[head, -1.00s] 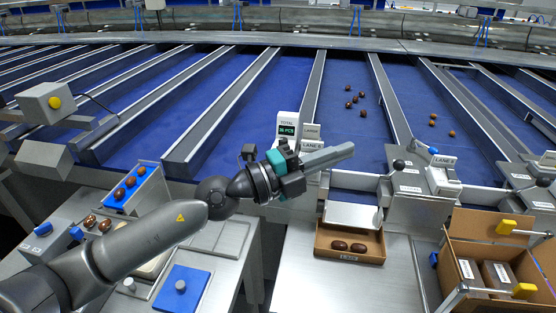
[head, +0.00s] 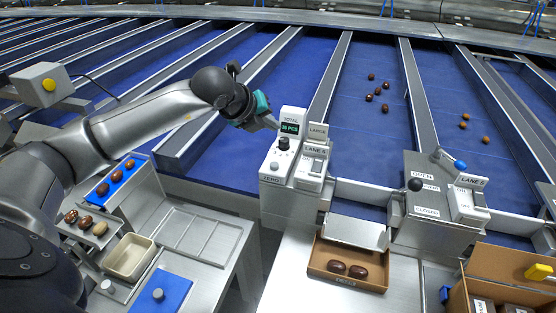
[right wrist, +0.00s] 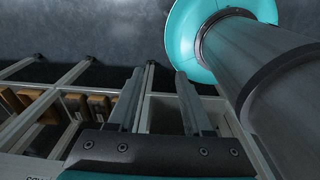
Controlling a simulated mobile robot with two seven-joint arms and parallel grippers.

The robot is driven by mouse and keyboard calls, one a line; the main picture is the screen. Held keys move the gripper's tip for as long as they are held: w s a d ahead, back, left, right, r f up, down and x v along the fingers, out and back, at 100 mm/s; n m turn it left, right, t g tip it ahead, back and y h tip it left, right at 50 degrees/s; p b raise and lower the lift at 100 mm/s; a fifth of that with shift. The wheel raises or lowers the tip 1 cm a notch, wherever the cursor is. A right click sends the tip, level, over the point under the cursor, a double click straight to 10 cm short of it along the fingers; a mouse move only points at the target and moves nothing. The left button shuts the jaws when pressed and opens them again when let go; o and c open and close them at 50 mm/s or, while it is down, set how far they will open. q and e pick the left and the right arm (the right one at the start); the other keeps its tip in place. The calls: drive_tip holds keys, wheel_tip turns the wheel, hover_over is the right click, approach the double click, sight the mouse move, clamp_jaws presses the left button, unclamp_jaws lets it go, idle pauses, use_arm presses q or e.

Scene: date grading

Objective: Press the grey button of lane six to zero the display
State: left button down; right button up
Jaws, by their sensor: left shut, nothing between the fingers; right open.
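My right gripper (right wrist: 158,100) is open and empty in the right wrist view.
A switch box (head: 312,170) stands right beside the counter. A cardboard tray (head: 330,284) with two dates sits on the bench below. Another lane's lever box (head: 430,215) is at the right. Blue belts (head: 350,100) with several dates lie behind.

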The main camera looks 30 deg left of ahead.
use_arm(q)
drive_tip(key=b, duration=0.5)
hover_over(274, 165)
drive_tip(key=f, duration=0.8)
drive_tip(key=shift+s, duration=0.4)
drive_tip(key=shift+f+b, duration=0.5)
drive_tip(key=shift+b, duration=0.05)
use_arm(e)
wheel_tip(274, 165, down, 6)
drive_tip(key=shift+w+a, duration=0.25)
use_arm(q)
drive_tip(key=shift+r, duration=0.1)
use_arm(e)
drive_tip(key=shift+d, duration=0.15)
use_arm(q)
drive_tip(key=shift+f+b, duration=0.5)
drive_tip(key=shift+b, duration=0.2)
use_arm(e)
drive_tip(key=shift+f, duration=0.75)
